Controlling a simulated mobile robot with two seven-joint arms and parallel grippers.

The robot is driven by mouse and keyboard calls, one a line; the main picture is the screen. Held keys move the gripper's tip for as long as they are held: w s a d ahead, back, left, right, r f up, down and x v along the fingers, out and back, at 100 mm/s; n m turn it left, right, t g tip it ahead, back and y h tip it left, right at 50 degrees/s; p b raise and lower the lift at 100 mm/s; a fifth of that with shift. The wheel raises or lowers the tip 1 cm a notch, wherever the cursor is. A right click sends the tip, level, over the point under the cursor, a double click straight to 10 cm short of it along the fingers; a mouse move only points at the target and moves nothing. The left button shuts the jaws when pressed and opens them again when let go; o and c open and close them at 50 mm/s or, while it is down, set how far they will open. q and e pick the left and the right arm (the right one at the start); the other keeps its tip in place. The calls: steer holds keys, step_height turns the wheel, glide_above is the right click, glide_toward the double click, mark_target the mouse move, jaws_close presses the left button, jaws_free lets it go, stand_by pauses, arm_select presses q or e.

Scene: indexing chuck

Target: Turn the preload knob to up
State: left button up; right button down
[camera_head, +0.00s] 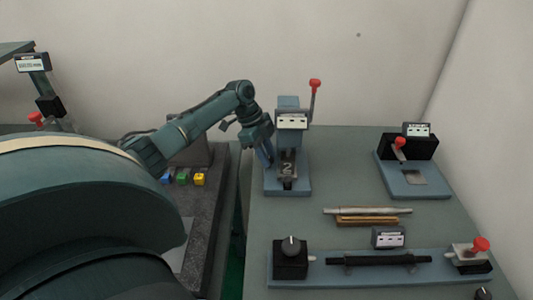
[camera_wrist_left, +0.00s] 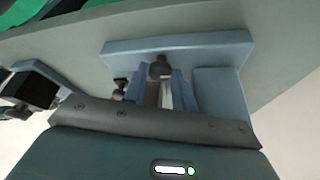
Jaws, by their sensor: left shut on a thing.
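A black box on the blue rail at the front carries a round dark knob (camera_head: 291,245) with a light pointer mark. Its label is too small to read, so I cannot tell for sure that it is the preload knob. My left gripper (camera_head: 268,155) is at the blue indexing station (camera_head: 290,102), beside the grey block marked 2 (camera_head: 288,168). In the left wrist view the two blue fingers (camera_wrist_left: 161,92) are shut on a pale metal piece between them, which seems to be part of this block. The fingers hide part of it. My right gripper is not in view.
A red-tipped lever (camera_head: 315,88) rises at the station's right. A bar on a brass rest (camera_head: 367,218) lies mid-table. A black shaft (camera_head: 385,258) lies along the front rail, with a red-knobbed clamp (camera_head: 478,247) at its right. Another red-levered fixture (camera_head: 400,148) stands at right.

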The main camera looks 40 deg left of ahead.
arm_select(q)
steer(key=n, duration=0.2)
steer(key=n+t, duration=0.1)
steer(key=n, duration=0.1)
steer(key=shift+s+d+t+y, duration=0.1)
steer(key=shift+s+t+y, duration=0.05)
steer(key=shift+t+y, duration=0.2)
steer(key=n+y, duration=0.1)
steer(key=n, duration=0.1)
steer(key=n+t, duration=0.1)
steer(key=n, duration=0.2)
steer(key=shift+d+r+y, duration=0.1)
steer(key=shift+y, duration=0.25)
steer(key=o, duration=1)
steer(key=shift+s, duration=0.1)
steer(key=b+v, duration=0.1)
steer(key=v, duration=1.2)
steer(key=shift+r, duration=0.1)
steer(key=shift+c, duration=0.2)
